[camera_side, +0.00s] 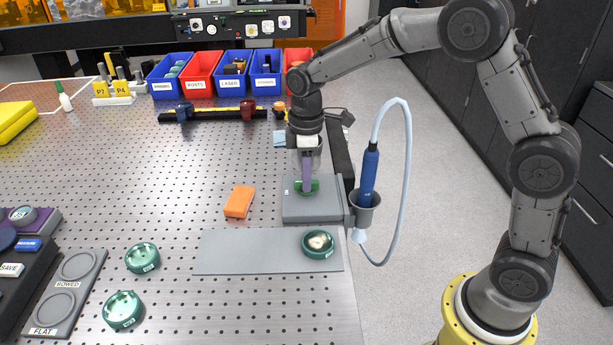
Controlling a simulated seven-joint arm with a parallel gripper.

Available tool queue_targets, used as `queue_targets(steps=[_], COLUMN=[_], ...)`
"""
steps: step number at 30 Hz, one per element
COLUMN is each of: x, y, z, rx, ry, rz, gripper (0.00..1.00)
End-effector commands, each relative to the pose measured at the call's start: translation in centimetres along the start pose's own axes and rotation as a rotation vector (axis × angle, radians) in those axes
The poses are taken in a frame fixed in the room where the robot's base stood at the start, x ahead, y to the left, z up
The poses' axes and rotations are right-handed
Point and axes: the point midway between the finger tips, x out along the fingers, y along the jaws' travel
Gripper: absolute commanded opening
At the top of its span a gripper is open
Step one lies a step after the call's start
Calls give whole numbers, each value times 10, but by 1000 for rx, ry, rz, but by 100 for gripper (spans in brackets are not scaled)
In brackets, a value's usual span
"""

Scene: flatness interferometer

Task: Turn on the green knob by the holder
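The green knob (313,187) sits on top of a grey box (312,210) at the right edge of the perforated table. A grey cup-shaped holder (364,208) is fixed to the box's right side. A blue wand (369,175) with a pale hose stands in it, its light tip showing below. My gripper (307,188) points straight down at the knob, its purple fingers overlapping it in the picture. One finger hides part of the knob. I cannot tell whether the fingers touch or grip it, nor how the knob is turned.
An orange block (239,202) lies left of the box. In front is a grey mat (225,255) with a green-rimmed disc (318,244). Two green discs (142,258) (123,310) lie near a BOWED/FLAT tray (75,300). Labelled bins (202,84) stand at the back.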

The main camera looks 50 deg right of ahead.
Motion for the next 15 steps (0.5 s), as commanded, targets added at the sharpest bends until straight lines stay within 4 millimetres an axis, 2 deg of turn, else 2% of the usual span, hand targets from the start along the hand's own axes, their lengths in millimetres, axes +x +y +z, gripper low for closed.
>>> queue_targets(steps=[1,3,11,15], x=[0,0,1,-5], y=[0,0,0,0], z=[0,0,0,0], rx=[0,1,2,2], ry=[0,-1,-2,-1], rz=[0,-1,-2,-1], gripper=[38,50,50,50])
